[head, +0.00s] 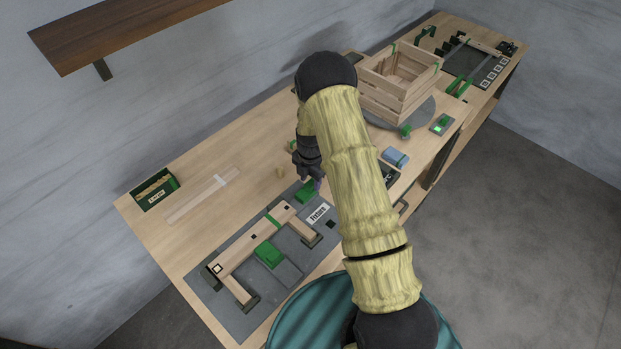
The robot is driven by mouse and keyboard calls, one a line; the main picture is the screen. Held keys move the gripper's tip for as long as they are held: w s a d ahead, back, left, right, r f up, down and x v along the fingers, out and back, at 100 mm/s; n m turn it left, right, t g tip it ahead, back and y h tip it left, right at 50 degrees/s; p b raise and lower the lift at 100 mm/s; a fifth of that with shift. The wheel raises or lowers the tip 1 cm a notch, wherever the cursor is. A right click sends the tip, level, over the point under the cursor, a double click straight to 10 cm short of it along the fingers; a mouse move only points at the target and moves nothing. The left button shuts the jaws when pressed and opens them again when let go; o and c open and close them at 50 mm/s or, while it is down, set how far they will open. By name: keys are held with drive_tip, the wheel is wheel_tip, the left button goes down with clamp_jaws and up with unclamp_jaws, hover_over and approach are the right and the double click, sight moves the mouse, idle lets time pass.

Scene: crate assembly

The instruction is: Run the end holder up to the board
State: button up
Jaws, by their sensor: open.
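The wooden board (245,240) lies lengthwise on the grey fixture plate (214,303). A green block (305,193) sits at the plate's far right end, in line with the board and a short gap from it; it looks like the end holder. A second green block (268,253) stands on a grey mount beside the board's front long side. My gripper (316,184) is open, pointing down at the green end block. Its fingers are small and partly hidden by my arm, so I cannot tell whether they touch the block.
A white label reading "Fixture" (318,213) lies near the plate's right end. A dark green box (154,189) and a pale strip (204,195) are at the left. A slatted wooden crate (398,86) stands at the back right. A blue item (394,157) lies right of my arm.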

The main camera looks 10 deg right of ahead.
drive_tip(key=shift+f, duration=0.6)
clamp_jaws()
drive_tip(key=shift+s+a, duration=0.1)
